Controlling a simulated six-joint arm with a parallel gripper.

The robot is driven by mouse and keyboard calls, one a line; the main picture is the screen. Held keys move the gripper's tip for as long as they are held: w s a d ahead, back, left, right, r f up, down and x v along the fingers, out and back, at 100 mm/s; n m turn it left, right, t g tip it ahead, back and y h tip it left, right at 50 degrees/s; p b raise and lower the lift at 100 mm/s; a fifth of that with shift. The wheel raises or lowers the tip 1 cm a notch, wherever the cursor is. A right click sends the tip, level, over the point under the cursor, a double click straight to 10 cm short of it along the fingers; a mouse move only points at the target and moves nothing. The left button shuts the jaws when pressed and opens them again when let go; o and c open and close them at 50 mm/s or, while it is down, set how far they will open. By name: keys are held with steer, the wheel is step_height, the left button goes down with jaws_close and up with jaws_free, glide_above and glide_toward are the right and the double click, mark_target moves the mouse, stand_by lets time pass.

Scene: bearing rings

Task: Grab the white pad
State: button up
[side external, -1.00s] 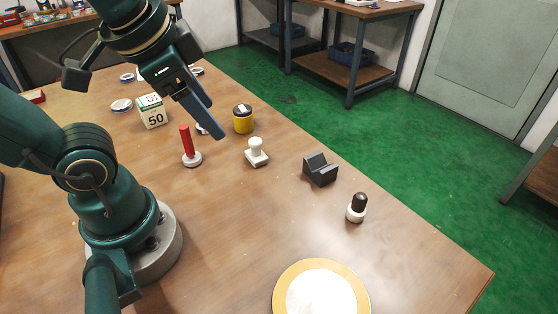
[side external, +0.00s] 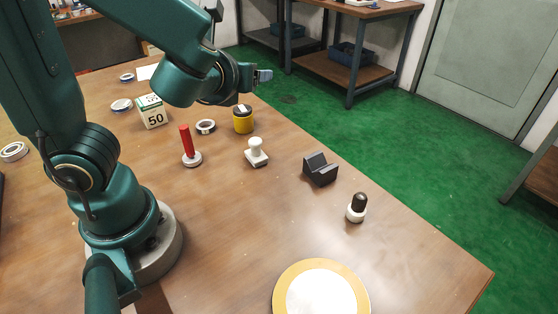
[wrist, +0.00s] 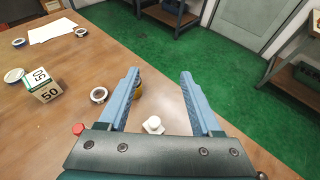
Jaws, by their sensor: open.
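A white pad-like piece with a round knob on a squarish base (side external: 257,153) stands upright on the table in the side view. In the wrist view its white top (wrist: 153,125) shows low between my fingers, partly cut off by the gripper body. A white disc with a yellow rim (side external: 321,292) lies at the front table edge; I cannot tell which of the two is called the pad. My gripper (wrist: 160,73) is open and empty. In the side view my gripper (side external: 264,76) is raised above the far table edge, apart from both.
A red-handled piece (side external: 187,147), yellow can (side external: 243,121), ring (side external: 205,126) and "50" block (side external: 152,112) stand left of the knobbed piece. A dark V-block (side external: 320,170) and black-topped piece (side external: 357,207) stand right. A white sheet (wrist: 50,30) lies farther off.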

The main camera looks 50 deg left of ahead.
mark_target(254, 149)
step_height(254, 149, down, 17)
steer(key=shift+x, duration=2.6)
steer(key=shift+f, duration=0.1)
jaws_close()
